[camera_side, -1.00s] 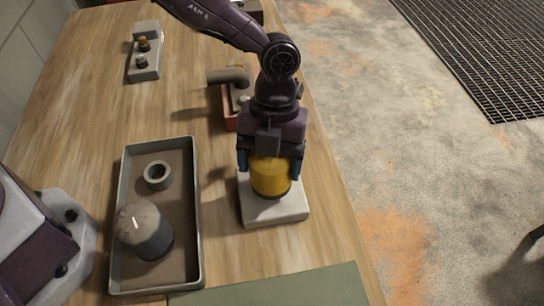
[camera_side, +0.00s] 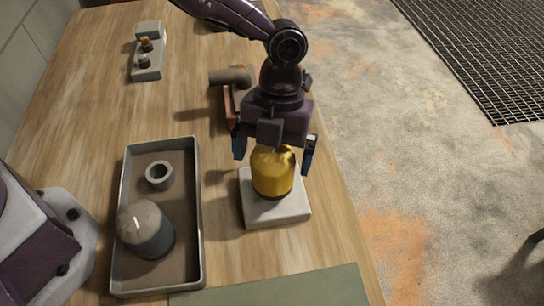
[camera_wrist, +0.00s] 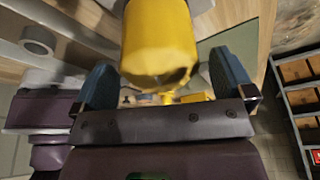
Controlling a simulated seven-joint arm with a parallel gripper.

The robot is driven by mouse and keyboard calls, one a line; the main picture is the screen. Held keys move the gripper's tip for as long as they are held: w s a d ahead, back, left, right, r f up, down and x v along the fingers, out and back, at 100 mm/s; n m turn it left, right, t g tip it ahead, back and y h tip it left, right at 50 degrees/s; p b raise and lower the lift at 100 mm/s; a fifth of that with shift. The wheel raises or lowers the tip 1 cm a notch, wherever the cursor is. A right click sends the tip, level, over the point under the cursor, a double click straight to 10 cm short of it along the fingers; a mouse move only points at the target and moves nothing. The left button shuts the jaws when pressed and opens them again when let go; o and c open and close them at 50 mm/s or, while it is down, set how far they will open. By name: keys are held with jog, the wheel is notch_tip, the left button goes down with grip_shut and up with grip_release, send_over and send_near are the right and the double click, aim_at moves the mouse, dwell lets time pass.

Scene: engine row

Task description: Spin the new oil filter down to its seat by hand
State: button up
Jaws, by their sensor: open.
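The yellow oil filter (camera_side: 272,175) stands upright on a pale square block (camera_side: 292,214) near the table's right edge. My gripper (camera_side: 274,153) is open above it, one blue finger on each side of its top and apart from it. In the wrist view the filter (camera_wrist: 158,45) shows between the spread fingers of my gripper (camera_wrist: 166,85), with clear gaps on both sides. The join between the filter's lower end and the block is too small to judge.
A grey tray (camera_side: 201,230) to the left holds a dark, grey-topped canister (camera_side: 145,232) and a small ring (camera_side: 159,175). Behind my gripper is a reddish part with a dark cylinder (camera_side: 231,76). A grey block with small knobs (camera_side: 148,72) stands at the back left. A green mat (camera_side: 285,290) lies in front.

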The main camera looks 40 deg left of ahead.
jog(key=v, duration=1)
jog(key=shift+w+r, duration=0.15)
jog(key=shift+r, duration=0.2)
jog(key=s+n+t, duration=0.1)
jog(key=n, duration=0.5)
jog(key=s+n+t, duration=0.1)
jog(key=n, duration=0.2)
jog(key=shift+s+a+t, duration=0.2)
jog(key=shift+s+t, duration=0.1)
jog(key=f, duration=0.4)
jog(key=d+f, duration=0.1)
jog(key=f, duration=0.7)
jog(key=shift+s+d+f, duration=0.2)
jog(key=shift+s+f, duration=0.05)
jog(key=shift+f, duration=0.15)
jog(key=shift+n, duration=0.3)
jog(key=c, duration=1.1)
